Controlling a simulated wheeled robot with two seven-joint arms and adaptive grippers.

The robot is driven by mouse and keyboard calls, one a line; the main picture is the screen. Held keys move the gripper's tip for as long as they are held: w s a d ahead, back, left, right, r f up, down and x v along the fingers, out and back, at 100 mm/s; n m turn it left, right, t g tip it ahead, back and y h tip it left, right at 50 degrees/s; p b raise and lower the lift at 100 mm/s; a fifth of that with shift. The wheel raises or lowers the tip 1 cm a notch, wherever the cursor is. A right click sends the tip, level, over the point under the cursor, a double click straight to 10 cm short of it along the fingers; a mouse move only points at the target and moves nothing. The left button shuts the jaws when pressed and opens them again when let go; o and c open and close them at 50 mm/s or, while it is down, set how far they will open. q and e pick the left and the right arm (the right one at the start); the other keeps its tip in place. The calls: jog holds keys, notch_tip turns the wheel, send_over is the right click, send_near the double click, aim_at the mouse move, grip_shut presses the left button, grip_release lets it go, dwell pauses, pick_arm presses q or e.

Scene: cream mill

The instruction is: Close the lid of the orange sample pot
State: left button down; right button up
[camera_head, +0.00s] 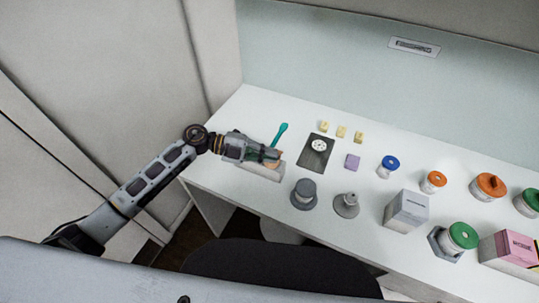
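Two orange-topped containers stand on the right part of the white table. The smaller orange pot (433,182) has a pale body and an orange top with a pale centre. The larger one (490,187) has a wide orange top with a raised part; I cannot tell whether either lid is fully closed. My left gripper (273,158) is at the left end of the table, far from both, over a pale block (262,173). A small orange-brown patch shows at its fingertips; whether it grips anything is unclear. My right gripper is out of view.
A blue-topped pot (388,166), grey box (407,211), green-topped pots (463,236) and a pink box (511,248) stand nearby. Grey round pieces (304,194), a dark plate (316,155), a purple block (352,161) and yellow blocks (341,131) lie between.

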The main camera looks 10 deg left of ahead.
pick_arm(q)
jog(key=shift+s+a+f+m+b, duration=0.1)
jog(key=shift+s+f+m+b, duration=0.1)
jog(key=shift+f+m+b, duration=0.3)
jog(key=shift+r+t, duration=0.2)
jog(key=shift+t, duration=0.1)
jog(key=c, duration=1.7)
grip_release()
